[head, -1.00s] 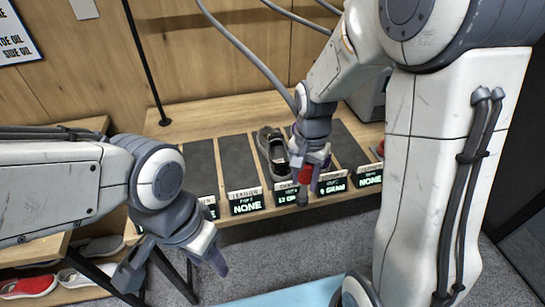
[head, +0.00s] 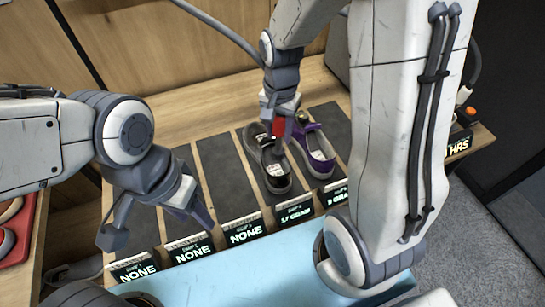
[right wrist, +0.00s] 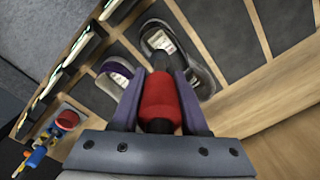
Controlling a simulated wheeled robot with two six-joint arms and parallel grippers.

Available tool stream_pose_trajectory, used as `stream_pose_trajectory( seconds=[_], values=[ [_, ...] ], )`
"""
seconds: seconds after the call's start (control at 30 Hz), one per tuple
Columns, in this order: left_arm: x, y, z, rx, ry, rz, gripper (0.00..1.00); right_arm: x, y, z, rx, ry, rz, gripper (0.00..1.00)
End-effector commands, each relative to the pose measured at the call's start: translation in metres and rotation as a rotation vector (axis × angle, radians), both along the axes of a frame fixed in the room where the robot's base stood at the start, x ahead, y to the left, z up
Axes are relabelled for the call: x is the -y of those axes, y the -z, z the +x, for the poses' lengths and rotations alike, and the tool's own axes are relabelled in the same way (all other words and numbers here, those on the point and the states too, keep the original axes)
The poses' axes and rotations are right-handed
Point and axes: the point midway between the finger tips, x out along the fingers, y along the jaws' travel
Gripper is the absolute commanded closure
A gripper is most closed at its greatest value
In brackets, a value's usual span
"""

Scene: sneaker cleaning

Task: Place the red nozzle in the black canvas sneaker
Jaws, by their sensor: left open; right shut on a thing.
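The red nozzle (head: 279,127) is held between the fingers of my right gripper (head: 281,121). In the right wrist view, the nozzle (right wrist: 159,96) is a red body with black ends, and both fingers clasp it. The sneaker also shows in the right wrist view (right wrist: 204,82), partly hidden by the nozzle and a finger. I cannot tell the gap between nozzle and shoe. My left gripper (head: 157,222) is open and empty, at the left.
A purple shoe (head: 320,160) lies on the pad to the right, close to the black sneaker. The pads to the left (head: 222,180) are empty. Small displays (head: 245,230) line the shelf's front edge. A light blue surface (head: 250,275) is in front.

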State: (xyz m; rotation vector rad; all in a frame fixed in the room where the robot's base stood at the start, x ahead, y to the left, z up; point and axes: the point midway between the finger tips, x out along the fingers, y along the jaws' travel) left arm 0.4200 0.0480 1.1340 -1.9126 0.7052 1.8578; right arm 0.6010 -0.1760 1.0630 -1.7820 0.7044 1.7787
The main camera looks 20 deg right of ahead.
Motion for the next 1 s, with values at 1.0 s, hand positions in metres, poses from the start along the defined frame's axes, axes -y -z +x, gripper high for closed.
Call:
stream_pose_trajectory(
  seconds=[1.0],
  values=[
    [0.0, -0.006, 0.0, 0.0, 0.0, 0.0, 0.5, -0.001, 0.093, 0.0, -0.001, -0.002, 0.0, 1.0]
  ],
)
